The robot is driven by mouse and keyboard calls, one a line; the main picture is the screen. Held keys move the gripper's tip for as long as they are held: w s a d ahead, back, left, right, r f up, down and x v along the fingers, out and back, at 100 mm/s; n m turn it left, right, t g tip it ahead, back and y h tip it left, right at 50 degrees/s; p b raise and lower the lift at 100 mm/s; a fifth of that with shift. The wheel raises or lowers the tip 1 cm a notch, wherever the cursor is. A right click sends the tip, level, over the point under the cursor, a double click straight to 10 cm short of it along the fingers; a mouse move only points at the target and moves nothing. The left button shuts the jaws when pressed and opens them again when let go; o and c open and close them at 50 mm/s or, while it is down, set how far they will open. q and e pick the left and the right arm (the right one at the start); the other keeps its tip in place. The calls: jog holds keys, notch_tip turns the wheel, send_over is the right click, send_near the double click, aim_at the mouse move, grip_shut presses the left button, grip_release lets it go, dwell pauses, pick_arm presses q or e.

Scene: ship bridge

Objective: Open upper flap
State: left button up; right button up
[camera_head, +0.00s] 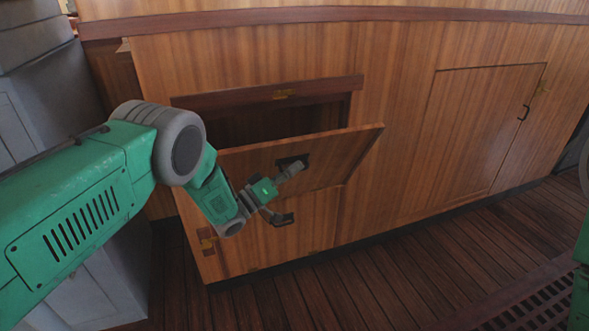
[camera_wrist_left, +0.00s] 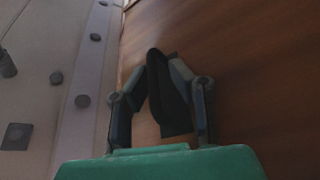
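The upper flap (camera_head: 335,155) is a wooden panel in the cabinet front. It is tilted outward at its top edge, with a dark opening (camera_head: 265,125) showing above and behind it. A dark handle plate (camera_head: 292,160) sits near the flap's upper middle. My left gripper (camera_head: 287,173) reaches to this handle from the front left. In the left wrist view, the fingers of my left gripper (camera_wrist_left: 160,88) close in on both sides of a dark handle (camera_wrist_left: 157,80), with wood behind. The contact itself is partly hidden. My right gripper is out of view.
Below the flap is a lower wooden panel (camera_head: 310,220) with a dark handle (camera_head: 282,219) close under my left gripper. A closed door (camera_head: 480,125) is at the right. A grey cabinet (camera_head: 55,95) stands at the left. The plank floor (camera_head: 350,285) is clear in front.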

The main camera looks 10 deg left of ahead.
pick_arm(q)
jog(key=shift+a, duration=0.15)
jog(key=shift+s+a+f, duration=0.1)
jog(key=shift+s+a, duration=0.2)
jog(key=v, duration=1.1)
jog(key=w+a+f+v, duration=0.1)
jog(key=v, duration=1.5)
jog(key=shift+w, duration=0.3)
jog(key=shift+p, duration=0.3)
dwell(0.7)
